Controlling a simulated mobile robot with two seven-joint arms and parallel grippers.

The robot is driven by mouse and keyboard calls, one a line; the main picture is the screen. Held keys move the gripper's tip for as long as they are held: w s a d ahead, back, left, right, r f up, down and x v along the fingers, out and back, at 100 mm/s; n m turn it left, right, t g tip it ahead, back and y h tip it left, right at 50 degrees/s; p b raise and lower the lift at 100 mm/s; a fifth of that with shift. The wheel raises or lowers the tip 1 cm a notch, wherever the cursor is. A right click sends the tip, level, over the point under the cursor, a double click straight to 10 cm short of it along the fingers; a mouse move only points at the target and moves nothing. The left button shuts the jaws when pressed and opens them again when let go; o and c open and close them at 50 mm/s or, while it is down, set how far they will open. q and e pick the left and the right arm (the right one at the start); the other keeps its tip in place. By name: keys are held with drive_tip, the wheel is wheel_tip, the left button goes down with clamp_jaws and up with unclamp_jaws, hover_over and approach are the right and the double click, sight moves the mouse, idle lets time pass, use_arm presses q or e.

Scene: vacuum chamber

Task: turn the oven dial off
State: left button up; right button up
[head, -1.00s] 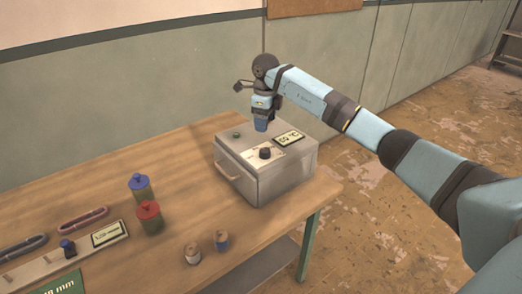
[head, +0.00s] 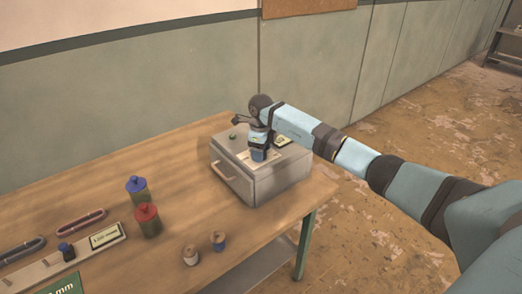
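The oven (head: 265,186) is a grey metal box with a handle on its front-left side, standing at the right end of the wooden table. A green knob (head: 233,136) sits on its top at the back left. The black dial seen earlier on the pale top panel (head: 244,161) is now hidden behind my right gripper (head: 258,158). That gripper points down at the dial's place, and its fingertips are too small and covered to tell open from shut. The display (head: 284,141) is partly covered by my arm. My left gripper is not in view.
The wall is close behind the table.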

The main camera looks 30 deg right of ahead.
drive_tip(key=c, duration=0.8)
drive_tip(key=shift+o, duration=0.2)
drive_tip(key=n+b, duration=0.2)
drive_tip(key=shift+f+n, duration=0.1)
drive_tip(key=shift+n, duration=0.3)
drive_tip(key=n+b, duration=0.2)
drive_tip(key=n, duration=0.1)
drive_tip(key=shift+n, duration=0.3)
drive_tip(key=n+b, duration=0.1)
drive_tip(key=n, duration=0.1)
drive_tip(key=shift+n, duration=0.3)
drive_tip(key=shift+n+b, duration=0.6)
drive_tip(key=shift+n, duration=0.9)
